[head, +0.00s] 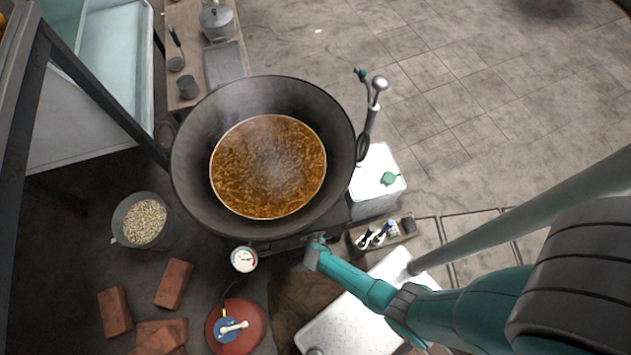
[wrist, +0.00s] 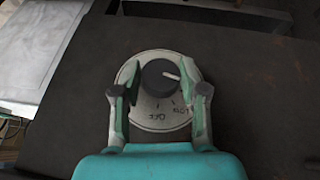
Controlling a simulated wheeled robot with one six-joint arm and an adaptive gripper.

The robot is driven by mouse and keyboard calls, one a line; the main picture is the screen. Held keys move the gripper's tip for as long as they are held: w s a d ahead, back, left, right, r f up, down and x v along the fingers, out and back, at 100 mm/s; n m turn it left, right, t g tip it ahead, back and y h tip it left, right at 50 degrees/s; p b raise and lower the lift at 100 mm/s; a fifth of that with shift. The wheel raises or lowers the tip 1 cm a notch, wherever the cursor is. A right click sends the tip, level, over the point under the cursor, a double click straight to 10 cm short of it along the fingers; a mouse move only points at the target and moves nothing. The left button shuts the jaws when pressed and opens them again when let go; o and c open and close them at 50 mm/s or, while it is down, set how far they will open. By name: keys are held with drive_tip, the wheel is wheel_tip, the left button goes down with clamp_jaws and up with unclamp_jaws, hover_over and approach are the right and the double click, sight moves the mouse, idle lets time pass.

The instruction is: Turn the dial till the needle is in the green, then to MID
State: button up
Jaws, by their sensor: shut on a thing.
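The dial (wrist: 158,78) is a dark round knob on a pale round plate (wrist: 160,122), seen in the wrist view. Its white pointer mark points to the right of the picture. The words OFF and LOW show upside down on the plate; MID is not readable. My gripper (wrist: 160,90) is shut on the dial, one finger on each side. In the head view, my gripper (head: 318,245) is at the stove front below the wok, and the dial is hidden. The round gauge (head: 244,259) has a white face with a coloured edge; its needle is too small to read surely.
A large wok (head: 190,205) of brown liquid steams above. A red gas bottle (head: 255,325) with a blue and white valve stands below the gauge. A bucket of pellets (head: 143,221) and loose bricks (head: 173,284) are at left. A small crate (head: 407,236) sits right of my gripper.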

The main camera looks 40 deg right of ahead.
drive_tip(key=shift+s+d+f+m+t+y, duration=0.1)
drive_tip(key=shift+s+m+t+y, duration=0.1)
drive_tip(key=shift+y, duration=0.3)
drive_tip(key=shift+s+d+m+t+y, duration=0.1)
drive_tip(key=shift+t+y, duration=0.1)
drive_tip(key=shift+y, duration=0.6)
drive_tip(key=shift+w+t+y, duration=0.1)
drive_tip(key=shift+t+y, duration=0.2)
drive_tip(key=o, duration=1.1)
drive_tip(key=shift+o, duration=0.2)
drive_tip(key=v, duration=1.2)
